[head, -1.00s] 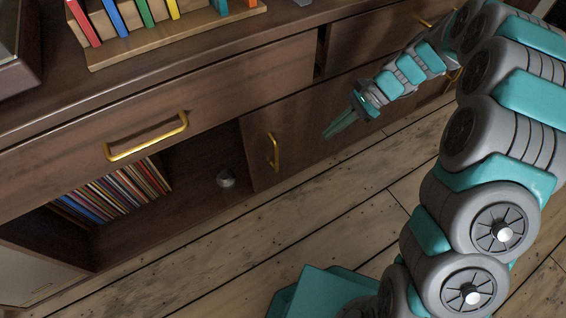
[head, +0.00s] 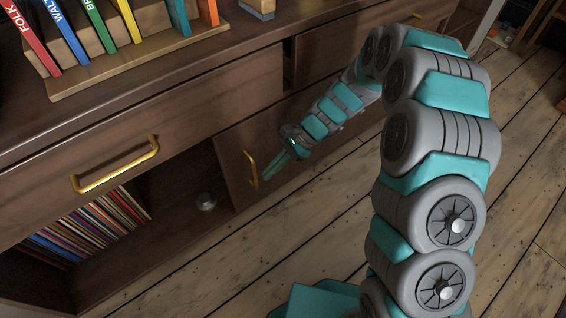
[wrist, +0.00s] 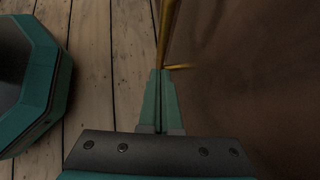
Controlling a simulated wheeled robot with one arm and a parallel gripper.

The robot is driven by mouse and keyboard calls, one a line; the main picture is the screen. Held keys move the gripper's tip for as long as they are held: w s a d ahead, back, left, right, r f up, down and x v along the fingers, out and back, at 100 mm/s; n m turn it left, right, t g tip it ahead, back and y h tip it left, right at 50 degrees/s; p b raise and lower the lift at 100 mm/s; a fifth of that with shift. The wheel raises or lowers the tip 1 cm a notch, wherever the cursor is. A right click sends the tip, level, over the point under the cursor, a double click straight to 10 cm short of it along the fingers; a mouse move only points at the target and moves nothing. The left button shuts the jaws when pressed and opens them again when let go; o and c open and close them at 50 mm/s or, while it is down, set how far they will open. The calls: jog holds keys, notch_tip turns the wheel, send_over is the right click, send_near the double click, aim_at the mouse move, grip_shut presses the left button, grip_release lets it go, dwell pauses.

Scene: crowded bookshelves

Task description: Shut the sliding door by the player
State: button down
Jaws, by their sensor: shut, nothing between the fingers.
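The sliding door (head: 233,160) is a dark brown panel in the low part of the cabinet, with a vertical brass handle (head: 252,169) near its left edge. An open compartment (head: 175,215) lies to the left of the door. My gripper (head: 270,175) is shut and empty, just right of the handle in the head view. In the wrist view the closed fingers (wrist: 160,85) point at the brass handle (wrist: 168,35), which shows right at their tips. I cannot tell whether they touch. The door's face (wrist: 250,70) fills the right of the wrist view. No player is clearly visible.
Records (head: 85,230) stand in the open compartment, and a small round metallic object (head: 206,201) sits near the door's edge. A drawer with a brass handle (head: 115,165) is above. A rack of colourful labelled dividers (head: 120,75) stands on top. The wooden floor (head: 300,225) in front is clear.

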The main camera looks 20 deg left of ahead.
jog(key=shift+s+a, duration=0.35)
jog(key=shift+a, duration=0.05)
jog(key=shift+s, duration=0.1)
